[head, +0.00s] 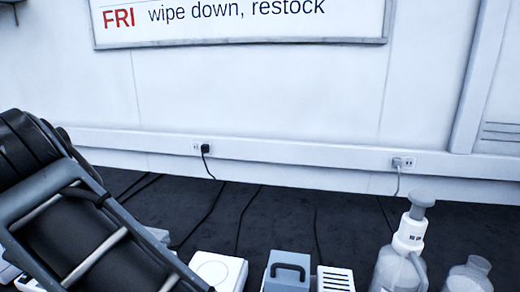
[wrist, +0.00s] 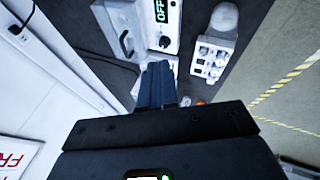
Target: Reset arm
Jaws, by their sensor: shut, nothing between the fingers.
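My gripper (wrist: 158,84) shows in the middle of the wrist view, its two dark blue fingers side by side and shut with nothing held. It hangs over the dark bench, in front of the white instruments. My arm (head: 70,215) crosses the lower left of the head view, black with a grey frame. The gripper itself does not show in the head view.
In the wrist view, a white unit with an OFF display (wrist: 163,28) stands beyond the fingers. A grey handled box (head: 287,272), a white box (head: 217,270) and a pump bottle (head: 402,255) line the bench's near edge. Cables (head: 245,220) cross the bench.

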